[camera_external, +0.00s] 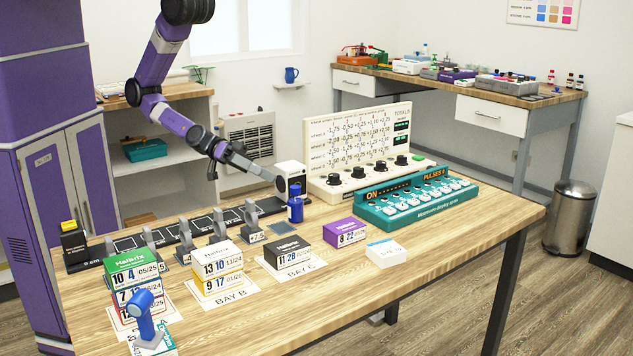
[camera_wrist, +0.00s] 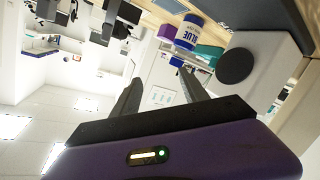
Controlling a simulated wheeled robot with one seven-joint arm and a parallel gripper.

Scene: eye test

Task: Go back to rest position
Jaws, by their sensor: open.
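My gripper (camera_external: 258,172) is in the air above the back part of the wooden table (camera_external: 480,222), angled down to the right. Its tips are close to a white box with a round black face (camera_external: 284,170) and a small blue bottle (camera_external: 295,212). In the wrist view my gripper (camera_wrist: 158,84) shows two dark fingers spread apart, with nothing between them. The bottle, with a white label reading BLUE (camera_wrist: 192,32), is beyond the right fingertip. The white box (camera_wrist: 270,62) is to the right of the fingers. Whether a finger touches either cannot be told.
Stacked label boxes (camera_external: 222,272) stand on bay cards at the front. A blue scanner-like tool (camera_external: 143,303) stands front left. A black rail with grey brackets (camera_external: 165,236) runs along the back left. A teal panel (camera_external: 415,204) and a white board (camera_external: 355,140) stand at right.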

